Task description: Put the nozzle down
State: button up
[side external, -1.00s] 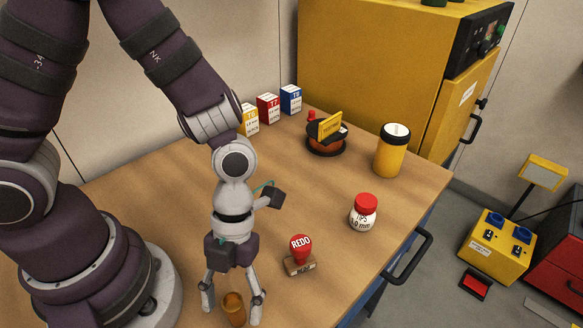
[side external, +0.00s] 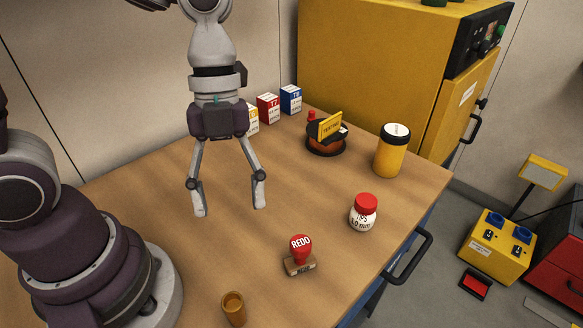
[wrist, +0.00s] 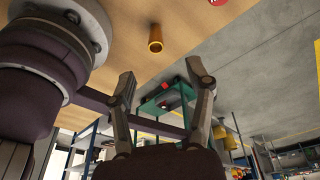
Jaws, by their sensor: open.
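The nozzle (side external: 234,309) is a small copper-brown cup shape. It stands on the wooden table near the front edge of the side view, left of the REDO stamp. It also shows in the wrist view (wrist: 155,46), on the table beyond my fingers. My gripper (side external: 230,212) is open and empty. It hangs above the table, farther back and higher than the nozzle, clear of it. Both fingers are spread wide in the wrist view (wrist: 163,85).
A REDO stamp (side external: 300,258), a red-capped tips jar (side external: 364,214) and a yellow canister (side external: 392,153) stand on the table (side external: 190,262). A dark round holder with a yellow tag (side external: 328,132) and small boxes (side external: 291,99) are at the back. The table's middle is clear.

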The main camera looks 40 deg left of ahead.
jog(key=a+r+n+t+y, duration=0.1)
jog(key=a+r+n+t, duration=0.1)
jog(key=n, duration=1)
jog(key=a+r+n+t+y, duration=0.1)
jog(key=a+n+t, duration=0.4)
jog(key=n, duration=0.7)
jog(key=shift+w+a+r+t, duration=0.3)
jog(key=shift+w+a+r, duration=0.1)
jog(key=shift+a+r, duration=0.55)
